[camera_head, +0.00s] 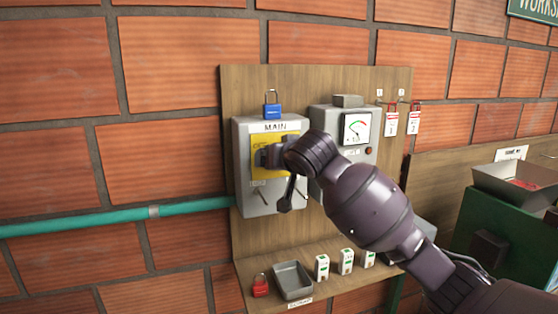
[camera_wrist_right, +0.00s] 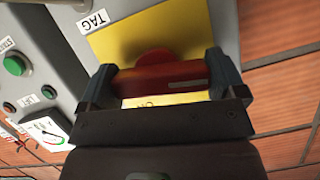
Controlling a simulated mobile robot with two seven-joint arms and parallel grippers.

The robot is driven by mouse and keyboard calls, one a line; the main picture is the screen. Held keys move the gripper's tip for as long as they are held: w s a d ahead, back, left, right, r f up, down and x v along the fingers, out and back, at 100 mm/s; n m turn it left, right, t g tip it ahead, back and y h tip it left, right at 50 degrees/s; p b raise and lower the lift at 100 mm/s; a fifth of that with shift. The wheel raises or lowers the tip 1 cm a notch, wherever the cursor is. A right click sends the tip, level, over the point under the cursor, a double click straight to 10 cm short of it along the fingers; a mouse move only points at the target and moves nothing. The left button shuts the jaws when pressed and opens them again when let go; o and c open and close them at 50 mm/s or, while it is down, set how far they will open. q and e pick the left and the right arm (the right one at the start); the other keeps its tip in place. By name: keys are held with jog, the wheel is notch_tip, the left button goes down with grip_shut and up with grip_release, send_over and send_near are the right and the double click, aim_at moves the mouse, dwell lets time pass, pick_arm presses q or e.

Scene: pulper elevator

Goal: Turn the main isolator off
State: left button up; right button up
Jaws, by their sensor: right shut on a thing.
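The main isolator (camera_head: 243,190) is a grey box labelled MAIN on the wooden board, with a yellow plate (camera_head: 262,138) on its front. Its red handle (camera_wrist_right: 160,83) shows in the right wrist view, lying across between my fingers in front of the plate. My right gripper (camera_head: 268,156) is at the plate and shut on the handle; it also shows in the right wrist view (camera_wrist_right: 163,78). In the head view my gripper hides the handle. I cannot tell which marking the handle points to. My left gripper is not in view.
A blue padlock (camera_head: 273,110) is on top of the box. A grey meter box (camera_head: 325,118) stands close on the right, with red-and-white tags (camera_head: 391,124) beyond. Below are a red padlock (camera_head: 260,287), a grey tray (camera_head: 292,281) and several small white boxes (camera_head: 322,267).

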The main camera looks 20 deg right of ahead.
jog(key=shift+n+h, duration=0.5)
jog(key=shift+n, duration=0.1)
dwell(0.3)
jog(key=o, duration=0.6)
jog(key=shift+o, duration=0.2)
jog(key=b+v, duration=0.1)
jog(key=v, duration=0.9)
jog(key=shift+s+r+b, duration=0.2)
jog(key=shift+s+b, duration=0.15)
jog(key=shift+b, duration=0.05)
